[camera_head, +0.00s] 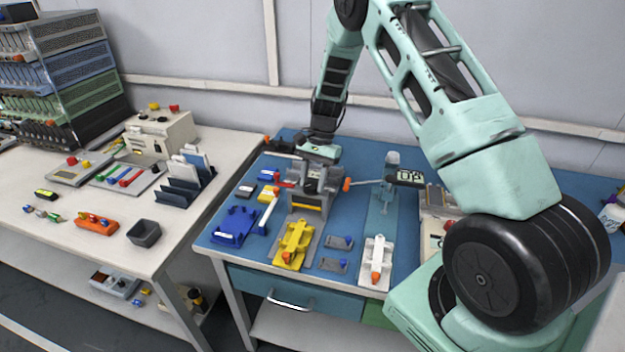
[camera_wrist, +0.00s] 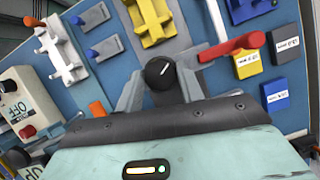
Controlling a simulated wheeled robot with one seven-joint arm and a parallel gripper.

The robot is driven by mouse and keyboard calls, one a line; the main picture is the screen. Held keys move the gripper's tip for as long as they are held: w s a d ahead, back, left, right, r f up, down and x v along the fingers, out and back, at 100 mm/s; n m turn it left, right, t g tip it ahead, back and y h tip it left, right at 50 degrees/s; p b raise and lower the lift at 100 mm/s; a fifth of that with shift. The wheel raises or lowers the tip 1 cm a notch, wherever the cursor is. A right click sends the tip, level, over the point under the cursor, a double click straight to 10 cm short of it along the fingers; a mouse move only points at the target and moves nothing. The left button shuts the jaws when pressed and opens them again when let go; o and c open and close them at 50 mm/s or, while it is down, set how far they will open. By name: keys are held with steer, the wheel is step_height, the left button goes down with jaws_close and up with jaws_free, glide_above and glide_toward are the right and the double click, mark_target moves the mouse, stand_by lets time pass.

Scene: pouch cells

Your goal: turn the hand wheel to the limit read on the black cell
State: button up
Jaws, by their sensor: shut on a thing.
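My gripper (camera_wrist: 160,88) is shut on a round black hand wheel (camera_wrist: 160,73), with a grey finger on each side of it. A short white pointer line shows on the wheel's face. In the head view my gripper (camera_head: 318,160) is low over a grey fixture (camera_head: 308,200) on the blue bench, and the wheel is hidden there. The black cell (camera_wrist: 287,49) lies flat with a white label, beside a yellow cell (camera_wrist: 247,64) and a blue cell (camera_wrist: 275,95). The black cell also shows in the head view (camera_head: 243,191). Its label is too small to read.
A red handle (camera_wrist: 232,47) sticks out close beside the wheel. Yellow (camera_head: 294,245), white (camera_head: 376,262) and blue (camera_head: 234,226) fixtures stand at the bench front. A small display (camera_head: 408,177) stands to the right, and a box marked OFF (camera_wrist: 22,100) shows in the wrist view.

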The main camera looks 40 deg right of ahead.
steer(key=shift+m, duration=0.3)
stand_by(0.4)
steer(key=o, duration=1)
steer(key=b+v, duration=0.3)
steer(key=v, duration=1.4)
steer(key=shift+s+d+r, duration=0.1)
steer(key=shift+d+r, duration=0.1)
